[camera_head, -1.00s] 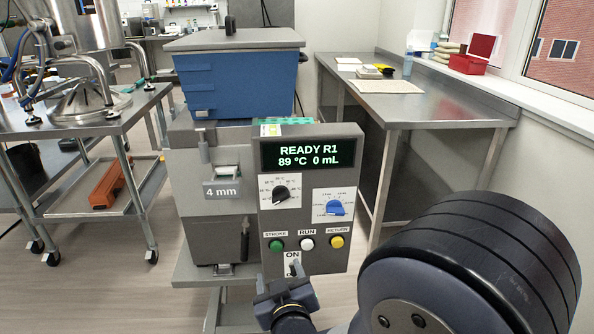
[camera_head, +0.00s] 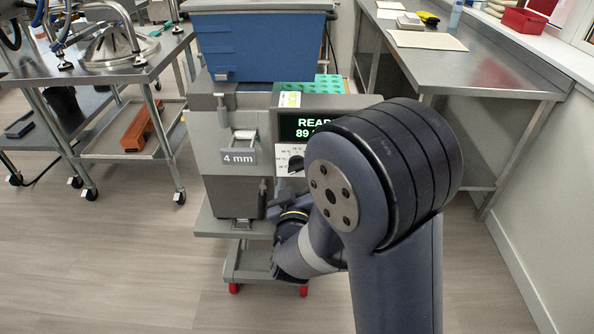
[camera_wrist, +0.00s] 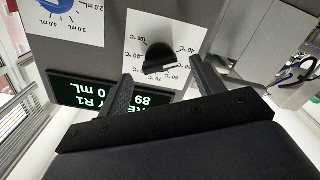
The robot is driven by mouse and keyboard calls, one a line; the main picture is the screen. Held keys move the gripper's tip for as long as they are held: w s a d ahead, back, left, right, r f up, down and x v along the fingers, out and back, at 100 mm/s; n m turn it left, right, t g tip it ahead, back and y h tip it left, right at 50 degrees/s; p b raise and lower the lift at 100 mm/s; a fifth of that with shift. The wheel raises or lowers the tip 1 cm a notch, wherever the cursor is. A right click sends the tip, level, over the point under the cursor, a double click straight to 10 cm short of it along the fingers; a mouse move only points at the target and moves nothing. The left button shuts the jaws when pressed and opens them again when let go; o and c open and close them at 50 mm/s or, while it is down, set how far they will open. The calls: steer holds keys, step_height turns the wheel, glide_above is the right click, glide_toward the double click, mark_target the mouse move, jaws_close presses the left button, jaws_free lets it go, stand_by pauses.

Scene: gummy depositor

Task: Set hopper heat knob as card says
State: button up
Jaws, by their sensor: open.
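The black heat knob (camera_wrist: 160,60) sits on a white dial plate (camera_wrist: 190,38) marked in °C, seen upside down in the wrist view. Its white pointer mark faces the lower-right part of the scale. My gripper (camera_wrist: 162,72) is open, its two fingers to either side of the knob in the picture; contact cannot be told. In the head view the knob (camera_head: 296,165) is partly hidden by my arm.
The blue knob (camera_wrist: 55,4) is beside the heat dial. The blue hopper (camera_head: 260,45) stands above the grey machine, with a green mould (camera_head: 328,84) behind the panel. A steel table (camera_head: 470,65) is at right, a steel cart (camera_head: 130,70) at left.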

steer(key=shift+w+d, duration=0.1)
steer(key=shift+w, duration=1.4)
steer(key=shift+c, duration=0.2)
steer(key=c, duration=0.9)
steer(key=shift+c, duration=0.2)
steer(key=shift+f+b, duration=0.1)
steer(key=shift+b, duration=0.2)
